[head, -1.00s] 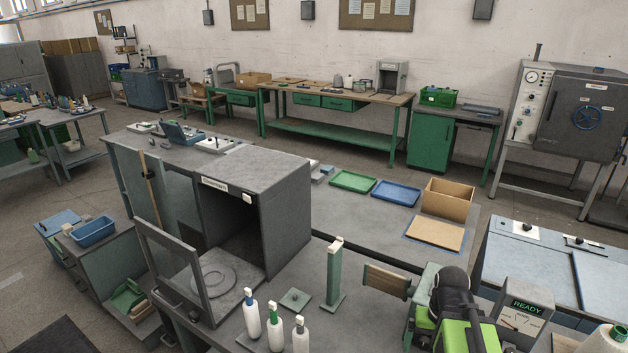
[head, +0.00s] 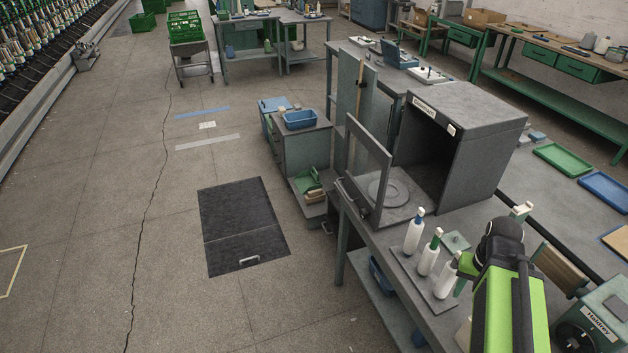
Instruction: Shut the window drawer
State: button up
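The window drawer is a grey-framed window front (head: 368,168) standing upright on the bench, out in front of the dark grey box cabinet (head: 482,122). Its flat base (head: 408,208) carries a round plate (head: 388,193) and reaches back to the open mouth of the cabinet. The drawer stands open, with a clear gap between window and cabinet. My green and black arm shows at the lower right, in front of the bench and to the right of the drawer. My gripper is not visible.
Three white bottles (head: 428,260) stand on a grey strip on the bench, between my arm and the drawer. A low cabinet with a blue bin (head: 300,120) stands left of the drawer. The floor (head: 165,290) at left is largely clear, with a dark floor panel (head: 243,222).

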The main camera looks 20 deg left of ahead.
aim_at(379, 218)
jog(key=u, duration=0.8)
jog(key=k, duration=0.9)
jog(key=z, duration=0.1)
jog(key=i, duration=0.9)
jog(key=u, duration=0.1)
jog(key=k, duration=0.5)
jog(key=u, duration=0.8)
jog(key=i, duration=1.65)
jog(key=u, duration=1)
